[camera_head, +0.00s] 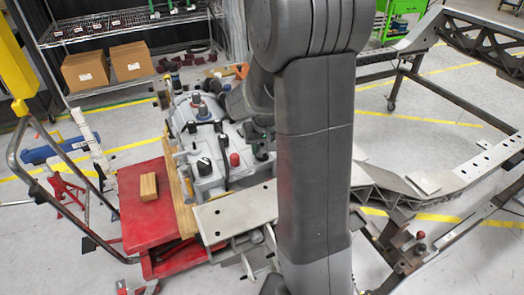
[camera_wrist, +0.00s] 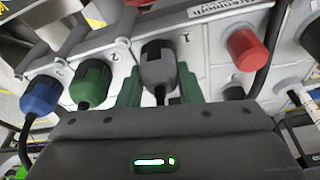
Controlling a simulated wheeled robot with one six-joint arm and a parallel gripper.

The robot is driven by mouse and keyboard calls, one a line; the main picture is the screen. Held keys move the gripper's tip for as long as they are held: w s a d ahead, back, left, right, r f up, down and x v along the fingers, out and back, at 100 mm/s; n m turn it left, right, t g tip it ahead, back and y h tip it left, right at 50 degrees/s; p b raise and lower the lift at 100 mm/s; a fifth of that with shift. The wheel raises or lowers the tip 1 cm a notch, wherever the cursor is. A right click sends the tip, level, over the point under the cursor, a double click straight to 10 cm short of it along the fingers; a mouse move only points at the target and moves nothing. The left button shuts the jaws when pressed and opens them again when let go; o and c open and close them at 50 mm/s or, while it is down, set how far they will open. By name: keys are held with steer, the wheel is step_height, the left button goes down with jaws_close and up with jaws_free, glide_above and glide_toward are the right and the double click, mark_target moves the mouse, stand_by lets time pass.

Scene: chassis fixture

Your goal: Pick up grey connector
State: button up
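The grey connector (camera_wrist: 158,68) stands in the grey housing in the wrist view, beside a label 1. My gripper (camera_wrist: 158,84) has its two green fingers on either side of it, left and right, very close to its sides. Whether the fingers press on it cannot be told. In the head view my arm covers part of the housing (camera_head: 222,178), and I cannot make out the grip there.
A green connector (camera_wrist: 92,84) and a blue connector (camera_wrist: 41,95) stand to the left in the wrist view. A red cap (camera_wrist: 247,49) is to the right. A red cart (camera_head: 142,215) carries a wooden block (camera_head: 148,187). A metal chassis frame (camera_head: 440,180) extends at the right.

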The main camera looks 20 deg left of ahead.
mark_target(262, 144)
jaws_close()
steer(key=shift+r, duration=0.35)
step_height(262, 144, up, 9)
steer(key=shift+r, duration=0.15)
